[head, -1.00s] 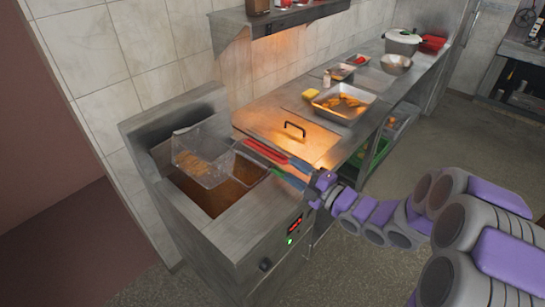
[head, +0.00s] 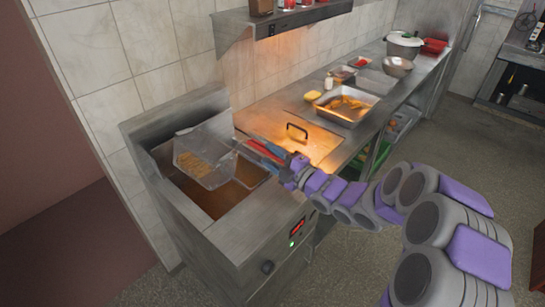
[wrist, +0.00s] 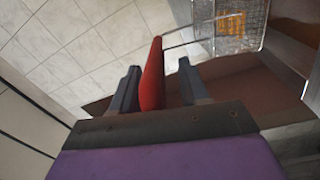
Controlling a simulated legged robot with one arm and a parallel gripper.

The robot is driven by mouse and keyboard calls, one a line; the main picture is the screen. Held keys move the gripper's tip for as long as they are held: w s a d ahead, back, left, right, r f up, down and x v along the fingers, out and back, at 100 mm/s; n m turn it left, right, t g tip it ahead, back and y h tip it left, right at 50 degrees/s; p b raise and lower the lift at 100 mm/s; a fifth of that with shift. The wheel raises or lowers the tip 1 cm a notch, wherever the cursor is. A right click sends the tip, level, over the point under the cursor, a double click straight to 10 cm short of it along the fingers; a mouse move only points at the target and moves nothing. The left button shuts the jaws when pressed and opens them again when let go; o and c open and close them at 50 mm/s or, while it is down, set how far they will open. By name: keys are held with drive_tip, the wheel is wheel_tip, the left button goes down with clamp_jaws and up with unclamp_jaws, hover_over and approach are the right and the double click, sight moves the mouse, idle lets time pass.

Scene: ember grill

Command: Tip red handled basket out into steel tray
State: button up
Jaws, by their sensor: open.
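The red handled basket (head: 204,165) is wire mesh with golden pieces in it, at the fryer on the left of the head view. Its red handle (head: 260,149) points right, toward my arm. My gripper (head: 270,155) is at that handle with its fingers open. In the wrist view, the red handle (wrist: 151,78) stands between the two apart dark fingers (wrist: 157,88), with a visible gap on the right side. Part of the basket (wrist: 232,30) shows beyond it. The steel tray (head: 374,98) lies on the counter to the right and holds golden pieces.
The fryer (head: 258,235) has brown oil below the basket. A flat lid with a black handle (head: 297,128) lies between fryer and tray. A yellow block (head: 313,95), a shaker (head: 328,83) and bowls stand behind. A shelf (head: 285,20) overhangs the counter.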

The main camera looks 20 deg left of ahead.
clamp_jaws()
drive_tip(key=shift+f, duration=0.1)
idle(0.7)
drive_tip(key=shift+r, duration=1.3)
drive_tip(key=shift+r+p, duration=0.4)
drive_tip(key=shift+r, duration=0.4)
drive_tip(key=shift+d, duration=0.1)
